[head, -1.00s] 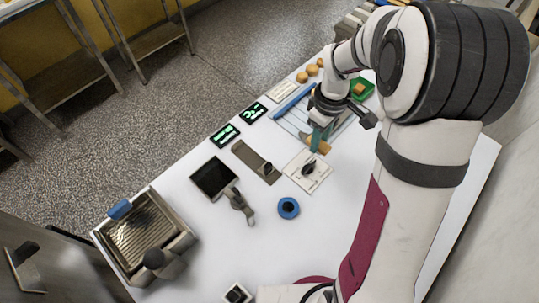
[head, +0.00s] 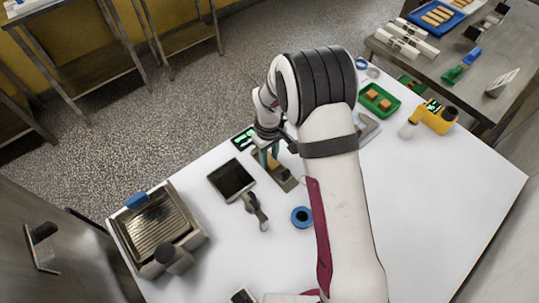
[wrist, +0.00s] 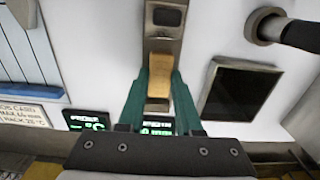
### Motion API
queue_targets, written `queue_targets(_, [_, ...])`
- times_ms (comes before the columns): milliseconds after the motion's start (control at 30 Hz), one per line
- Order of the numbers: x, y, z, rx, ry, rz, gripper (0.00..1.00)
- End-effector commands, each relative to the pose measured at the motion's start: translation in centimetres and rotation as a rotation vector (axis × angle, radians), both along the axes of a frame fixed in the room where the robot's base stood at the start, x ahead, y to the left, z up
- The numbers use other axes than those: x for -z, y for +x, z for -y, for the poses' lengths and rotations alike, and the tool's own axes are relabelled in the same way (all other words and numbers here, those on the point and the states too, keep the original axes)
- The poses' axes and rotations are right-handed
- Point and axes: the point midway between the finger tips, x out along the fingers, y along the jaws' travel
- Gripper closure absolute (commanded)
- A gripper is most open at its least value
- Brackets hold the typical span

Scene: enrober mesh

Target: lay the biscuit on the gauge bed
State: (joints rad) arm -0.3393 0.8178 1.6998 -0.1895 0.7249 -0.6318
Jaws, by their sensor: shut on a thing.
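My gripper (wrist: 160,108) has its teal fingers shut on a tan, oblong biscuit (wrist: 160,78). In the head view my gripper (head: 268,156) is over the far left part of the table, with the biscuit (head: 273,163) partly hidden by the fingers. The gauge bed, a narrow metal plate with a dark part at one end (wrist: 164,36), lies under the biscuit in the wrist view.
A dark square pan or screen (head: 231,178) lies left of my gripper, and a blue ring (head: 301,217) nearer. Green-lit displays (wrist: 87,121) lie close by. A green tray (head: 380,101) with brown pieces and a yellow device (head: 436,117) stand right. The near right table is clear.

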Motion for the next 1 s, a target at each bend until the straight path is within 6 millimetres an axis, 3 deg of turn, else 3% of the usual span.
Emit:
queue_targets(267, [0.2,0.0,0.0,0.000,0.000,0.000,0.97])
queue_targets(300, [0.2,0.0,0.0,0.000,0.001,0.001,0.59])
queue_targets(433, [0.2,0.0,0.0,0.000,0.001,0.001,0.36])
queue_targets(767, [-0.4,0.0,0.0,0.000,0.001,0.001,0.36])
queue_targets(1000, [-6.8,0.1,0.0,0.001,0.003,0.006,0.36])
